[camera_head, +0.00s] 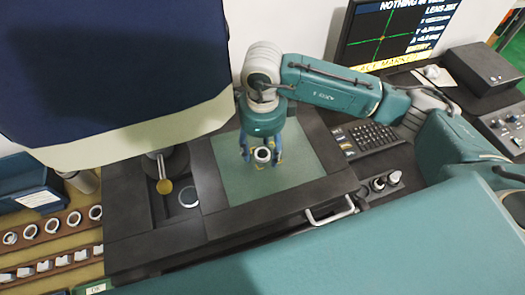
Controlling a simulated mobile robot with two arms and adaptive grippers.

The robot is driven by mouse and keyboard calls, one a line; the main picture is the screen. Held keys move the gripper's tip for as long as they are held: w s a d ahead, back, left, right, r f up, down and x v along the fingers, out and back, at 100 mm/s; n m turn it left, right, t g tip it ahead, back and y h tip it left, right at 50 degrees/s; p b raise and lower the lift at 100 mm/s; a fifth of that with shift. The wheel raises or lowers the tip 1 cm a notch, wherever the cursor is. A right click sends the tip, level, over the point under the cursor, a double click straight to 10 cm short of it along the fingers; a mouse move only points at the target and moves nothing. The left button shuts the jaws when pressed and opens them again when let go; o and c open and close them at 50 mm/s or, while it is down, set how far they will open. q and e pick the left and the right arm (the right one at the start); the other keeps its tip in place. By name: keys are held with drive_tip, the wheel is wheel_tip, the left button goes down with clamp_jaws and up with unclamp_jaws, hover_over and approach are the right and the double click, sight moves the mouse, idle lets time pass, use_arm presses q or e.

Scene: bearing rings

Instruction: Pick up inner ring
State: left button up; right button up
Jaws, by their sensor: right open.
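A small white ring with a dark centre (263,155) shows over the green mat (235,190). I take it to be the inner ring; I cannot tell if it rests on the mat. My right gripper (262,154) points down over it, open, with its fingers on either side of the ring. I cannot tell whether the fingers touch it. The gripper body hides part of the mat behind. My left gripper is not in view.
Rows of rings (52,226) stand in a rack at the left. Another ring (188,197) lies in a dark recess beside the mat. A keyboard (366,139) and a monitor (395,30) are at the right. A large dark blue panel (110,60) fills the top left.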

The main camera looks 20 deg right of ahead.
drive_tip(key=c, duration=1.3)
drive_tip(key=shift+o, duration=0.2)
drive_tip(key=shift+r, duration=0.1)
